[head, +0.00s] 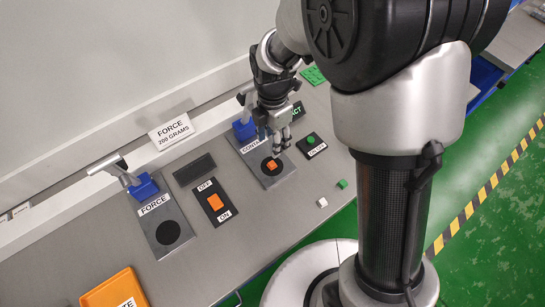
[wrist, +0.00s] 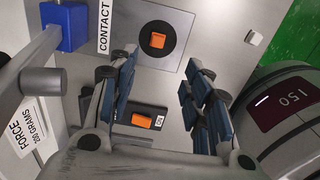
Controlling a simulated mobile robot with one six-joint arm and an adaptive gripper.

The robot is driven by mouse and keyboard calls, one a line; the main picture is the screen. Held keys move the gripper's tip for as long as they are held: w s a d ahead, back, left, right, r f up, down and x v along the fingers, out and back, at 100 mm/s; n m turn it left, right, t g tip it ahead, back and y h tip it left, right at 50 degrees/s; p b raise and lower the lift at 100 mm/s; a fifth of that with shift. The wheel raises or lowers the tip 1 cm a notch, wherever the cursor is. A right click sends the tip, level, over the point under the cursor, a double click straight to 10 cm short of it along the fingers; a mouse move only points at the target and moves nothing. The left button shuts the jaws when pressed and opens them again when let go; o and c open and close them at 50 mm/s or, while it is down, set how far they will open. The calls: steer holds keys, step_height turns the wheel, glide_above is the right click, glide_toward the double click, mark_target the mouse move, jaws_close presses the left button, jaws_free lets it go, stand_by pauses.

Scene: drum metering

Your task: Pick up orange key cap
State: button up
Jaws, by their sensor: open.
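The orange key cap (head: 271,164) sits on the black disc (head: 264,171) of the plate marked CONTACT. In the wrist view the cap (wrist: 158,40) shows whole on its disc, ahead of the fingers and between their lines. My gripper (head: 276,148) is open and empty, pointing down above the CONTACT plate close to the cap. In the wrist view its two fingers (wrist: 160,80) stand wide apart with nothing between them. The exact height of the fingertips above the cap is hard to tell.
An orange OFF/ON rocker switch (head: 215,202) lies to the left, beside the FORCE plate (head: 185,250). A green cap (head: 342,184) and a white cap (head: 322,202) lie near the front edge. A blue clamp block (head: 244,129) stands behind the CONTACT plate. An orange tray (head: 98,296) is at bottom left.

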steer(key=b, duration=0.2)
glide_above(272, 163)
steer(key=f, duration=0.6)
steer(key=shift+s+d+f, duration=0.15)
steer(key=shift+s+f, duration=0.1)
steer(key=shift+f, duration=0.1)
steer(key=shift+w+f+b, duration=0.2)
steer(key=shift+f+b, duration=0.8)
steer(key=shift+f, duration=1.95)
steer(key=shift+r, duration=0.1)
steer(key=c, duration=0.8)
steer(key=shift+c, duration=0.2)
